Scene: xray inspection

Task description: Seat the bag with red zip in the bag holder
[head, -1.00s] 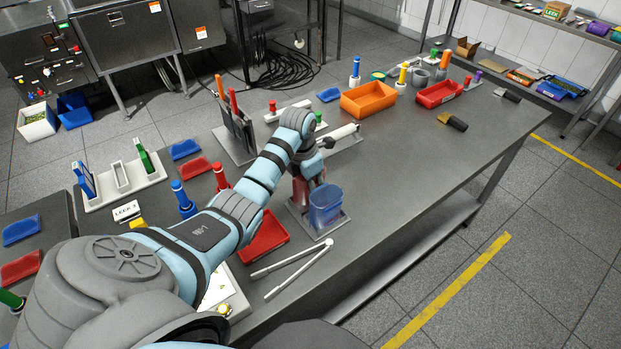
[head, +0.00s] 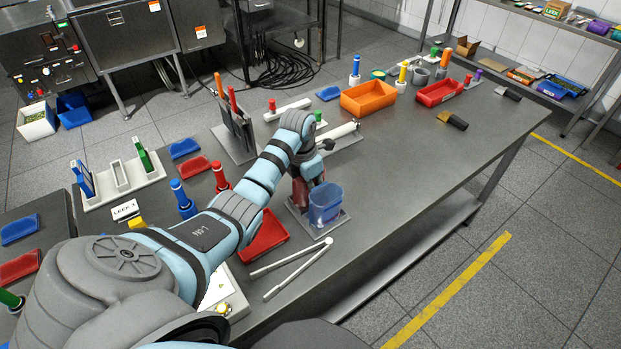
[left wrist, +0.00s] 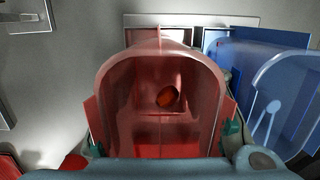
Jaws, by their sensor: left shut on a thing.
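The red translucent bag (left wrist: 120,100) fills the middle of the left wrist view, open towards the camera, with a dark orange item inside. In the head view it shows as a dark red shape (head: 299,191), mostly hidden by my arm. My left gripper (head: 303,178) is shut on it; its teal fingertips (left wrist: 165,142) press on both sides. The bag is at the grey bag holder (head: 339,221), beside a blue translucent bag (head: 325,203) that stands in it. I cannot tell whether the red bag rests on the holder's base. My right gripper is not in view.
A red tray (head: 264,236) and white tongs (head: 298,270) lie close to the holder. An orange bin (head: 368,99) sits farther back. The table right of the holder is mostly clear.

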